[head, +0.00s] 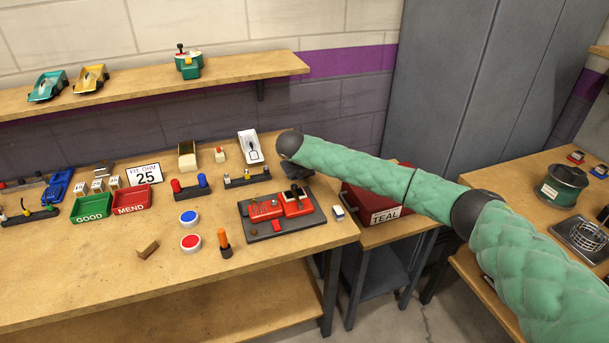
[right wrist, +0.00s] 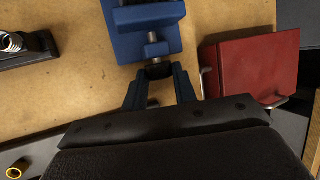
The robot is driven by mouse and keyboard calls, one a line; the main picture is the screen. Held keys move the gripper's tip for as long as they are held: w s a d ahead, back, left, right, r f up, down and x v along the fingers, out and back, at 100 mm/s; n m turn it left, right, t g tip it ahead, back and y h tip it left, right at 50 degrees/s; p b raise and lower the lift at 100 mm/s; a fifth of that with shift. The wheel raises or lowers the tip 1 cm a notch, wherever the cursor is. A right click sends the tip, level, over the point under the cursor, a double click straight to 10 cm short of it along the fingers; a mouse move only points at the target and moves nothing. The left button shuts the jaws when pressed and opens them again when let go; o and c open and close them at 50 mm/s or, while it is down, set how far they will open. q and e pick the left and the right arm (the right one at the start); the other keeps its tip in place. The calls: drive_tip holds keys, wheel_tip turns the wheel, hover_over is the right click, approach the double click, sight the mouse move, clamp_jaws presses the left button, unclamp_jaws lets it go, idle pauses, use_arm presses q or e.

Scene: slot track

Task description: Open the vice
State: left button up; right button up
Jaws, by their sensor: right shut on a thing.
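The blue vice (right wrist: 145,18) is at the top of the right wrist view, on the wooden bench. Its metal screw (right wrist: 152,40) points down toward my right gripper (right wrist: 158,76). The two fingers are closed around the dark end of the screw. The top of the vice is cut off by the frame, so I cannot tell how wide its jaws stand. In the head view my right gripper (head: 299,171) is a dark shape at the bench's right end, mostly hidden by its wrist. I cannot make out the vice there. My left gripper is not in view.
A red box (right wrist: 250,68) with metal handles stands right of the vice. A red track piece on a dark board (head: 252,232), a green tray (head: 90,207), a red tray (head: 131,200) and a wooden block (head: 148,249) are on the bench. The bench's front left is clear.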

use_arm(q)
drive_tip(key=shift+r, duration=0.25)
use_arm(e)
drive_tip(key=o, duration=1)
drive_tip(key=shift+c, duration=0.2)
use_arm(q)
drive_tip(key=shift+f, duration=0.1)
use_arm(e)
drive_tip(key=shift+r, duration=0.1)
drive_tip(key=shift+s+a+r, duration=0.1)
drive_tip(key=shift+s+r, duration=0.05)
drive_tip(key=shift+r, duration=0.05)
drive_tip(key=shift+b+v, duration=0.55)
drive_tip(key=shift+v, duration=0.35)
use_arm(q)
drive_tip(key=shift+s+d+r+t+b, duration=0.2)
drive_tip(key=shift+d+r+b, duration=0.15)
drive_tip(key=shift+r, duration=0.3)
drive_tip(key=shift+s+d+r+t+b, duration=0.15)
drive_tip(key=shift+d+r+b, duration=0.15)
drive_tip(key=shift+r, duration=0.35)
use_arm(e)
drive_tip(key=shift+v, duration=2.65)
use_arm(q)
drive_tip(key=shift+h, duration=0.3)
